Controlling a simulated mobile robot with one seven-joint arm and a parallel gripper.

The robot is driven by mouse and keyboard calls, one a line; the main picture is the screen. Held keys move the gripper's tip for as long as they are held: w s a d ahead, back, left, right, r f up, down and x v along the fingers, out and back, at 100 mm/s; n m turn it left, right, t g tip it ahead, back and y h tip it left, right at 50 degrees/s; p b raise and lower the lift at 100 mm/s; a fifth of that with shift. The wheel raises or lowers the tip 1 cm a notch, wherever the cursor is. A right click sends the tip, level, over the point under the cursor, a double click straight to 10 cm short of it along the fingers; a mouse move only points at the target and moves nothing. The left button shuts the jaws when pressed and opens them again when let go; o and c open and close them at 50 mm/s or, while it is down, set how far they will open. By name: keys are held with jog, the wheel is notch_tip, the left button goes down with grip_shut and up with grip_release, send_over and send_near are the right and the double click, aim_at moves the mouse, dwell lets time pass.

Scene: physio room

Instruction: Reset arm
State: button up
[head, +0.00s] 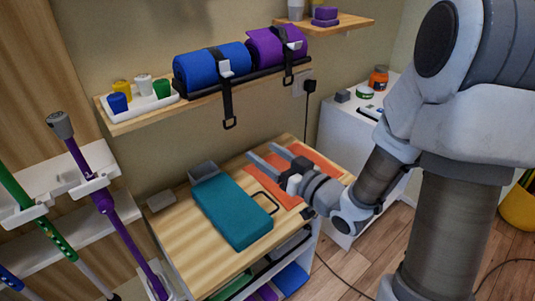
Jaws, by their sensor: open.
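My gripper (270,156) is in the head view, held above the wooden table top (180,228). Its two fingers are spread apart with nothing between them. It is over the far part of an orange mat (318,166). A teal block-shaped case (232,213) lies on the table to the left of and in front of the gripper. A black loop handle (266,201) shows at its right side. A small grey open box (204,171) stands behind the teal case. My arm comes in from the right and hides part of the mat and table.
A wall shelf (135,121) above the table holds blue (205,70) and purple (268,47) rolls, with a strap (228,105) hanging down. A rack with coloured poles (115,220) stands left. A white cabinet (340,130) stands right. A grey block (160,200) lies at the table's left edge.

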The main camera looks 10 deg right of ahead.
dwell(0.7)
jog(key=s+d+r+m+g+h+p, duration=0.3)
jog(key=d+r+h, duration=0.4)
jog(key=d+h, duration=0.35)
jog(key=s+a+r+m+g, duration=0.1)
jog(key=s+r+g, duration=0.1)
jog(key=s, duration=0.7)
jog(key=s+a+r+m+g+p, duration=0.1)
jog(key=s+g, duration=0.3)
jog(key=s, duration=0.5)
jog(key=shift+s+r+m+p, duration=0.3)
jog(key=shift+s+r, duration=0.1)
jog(key=shift+r, duration=0.1)
dwell(0.6)
